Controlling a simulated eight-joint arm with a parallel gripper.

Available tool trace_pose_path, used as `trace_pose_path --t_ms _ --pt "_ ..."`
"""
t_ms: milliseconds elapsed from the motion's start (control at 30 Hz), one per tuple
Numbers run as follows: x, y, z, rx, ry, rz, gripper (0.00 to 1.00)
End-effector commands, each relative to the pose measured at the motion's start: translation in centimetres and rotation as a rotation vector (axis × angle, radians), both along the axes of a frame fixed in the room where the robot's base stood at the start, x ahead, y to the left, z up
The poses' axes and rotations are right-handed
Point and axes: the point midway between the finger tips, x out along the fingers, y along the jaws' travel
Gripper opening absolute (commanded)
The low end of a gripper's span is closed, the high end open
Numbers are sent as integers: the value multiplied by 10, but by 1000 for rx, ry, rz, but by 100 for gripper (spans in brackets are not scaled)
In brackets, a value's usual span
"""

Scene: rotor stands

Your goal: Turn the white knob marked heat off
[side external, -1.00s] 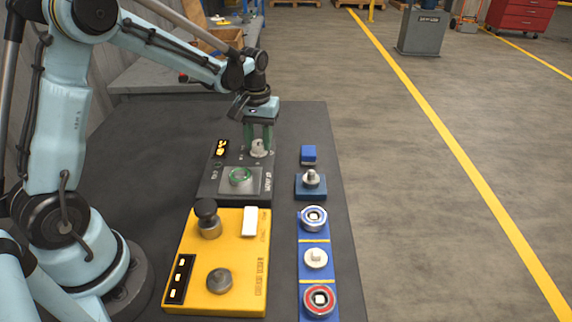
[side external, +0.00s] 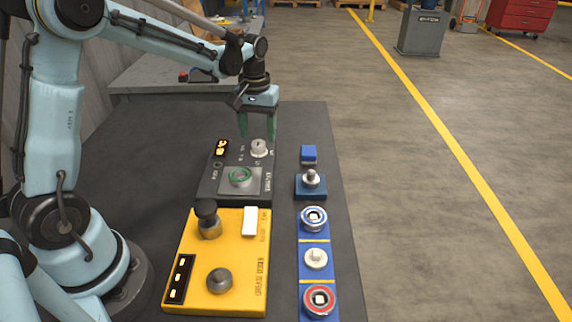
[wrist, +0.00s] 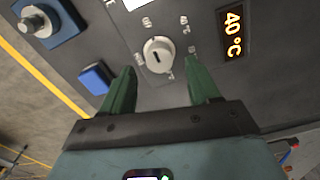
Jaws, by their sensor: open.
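The white knob (side external: 259,148) sits on the dark grey control panel (side external: 212,186) at the far end of the bench. In the wrist view the white knob (wrist: 158,55) is round, with a dark pointer mark and small labels around it that are too small to read surely. My gripper (side external: 257,133) is above the panel near the knob, clear of it. In the wrist view my gripper (wrist: 161,80) has its two green fingers spread wide, with nothing between them, and the knob lies just beyond the fingertips. A lit orange display (wrist: 234,30) reads 40 °C.
A green button (side external: 241,176) is on the same panel. A yellow box (side external: 247,288) with knobs stands nearer the camera.

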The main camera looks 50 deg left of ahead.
Motion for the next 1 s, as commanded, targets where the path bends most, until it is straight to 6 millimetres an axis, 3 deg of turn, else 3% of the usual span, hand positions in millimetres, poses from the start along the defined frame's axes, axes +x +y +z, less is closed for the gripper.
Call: trace_pose_path --t_ms 300,500,1000 --pt "0 0 59 0 0 0 61" --pt "0 0 83 0 0 1 61" --pt "0 0 93 0 0 0 61"
